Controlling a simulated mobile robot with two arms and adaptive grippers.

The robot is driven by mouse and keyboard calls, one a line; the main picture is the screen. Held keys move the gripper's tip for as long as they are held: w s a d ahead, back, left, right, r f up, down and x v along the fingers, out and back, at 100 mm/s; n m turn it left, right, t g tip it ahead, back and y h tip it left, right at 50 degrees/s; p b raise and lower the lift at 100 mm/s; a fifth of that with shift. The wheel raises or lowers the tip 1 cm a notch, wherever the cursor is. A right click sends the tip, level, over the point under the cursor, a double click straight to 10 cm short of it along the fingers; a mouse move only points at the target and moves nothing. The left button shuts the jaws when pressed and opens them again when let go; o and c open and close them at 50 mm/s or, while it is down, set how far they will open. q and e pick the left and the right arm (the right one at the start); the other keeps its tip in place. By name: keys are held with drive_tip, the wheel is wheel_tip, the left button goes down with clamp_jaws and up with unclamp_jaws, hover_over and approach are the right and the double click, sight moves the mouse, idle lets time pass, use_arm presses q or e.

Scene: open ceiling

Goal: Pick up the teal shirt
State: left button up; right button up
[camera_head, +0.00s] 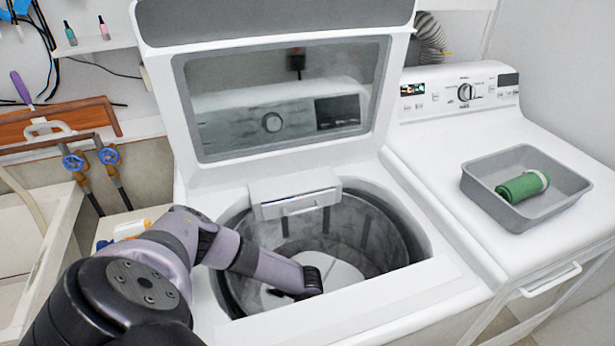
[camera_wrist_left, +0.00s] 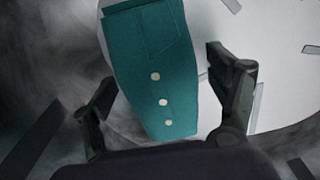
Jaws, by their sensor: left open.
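The teal shirt (camera_wrist_left: 152,65) shows in the left wrist view, with pale buttons down its lower part. It lies inside the washer drum, against the white agitator base. In the head view I cannot make it out; my left arm and the drum's front rim hide that part. My left gripper (camera_wrist_left: 168,95) is open, with one finger to each side of the shirt's lower end. I cannot tell whether the fingers touch it. In the head view my left arm reaches down into the drum (camera_head: 390,240), its wrist low inside. My right gripper is in neither view.
The washer's lid (camera_head: 160,75) stands open behind the drum. On the dryer (camera_head: 420,165) to the right sits a grey bin (camera_head: 545,208) with a green rolled item (camera_head: 518,188). Blue-handled valves (camera_head: 75,160) are at left.

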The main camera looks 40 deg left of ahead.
use_arm(q)
drive_tip(key=c, duration=1.4)
drive_tip(key=shift+r, duration=0.1)
drive_tip(key=shift+c, duration=0.2)
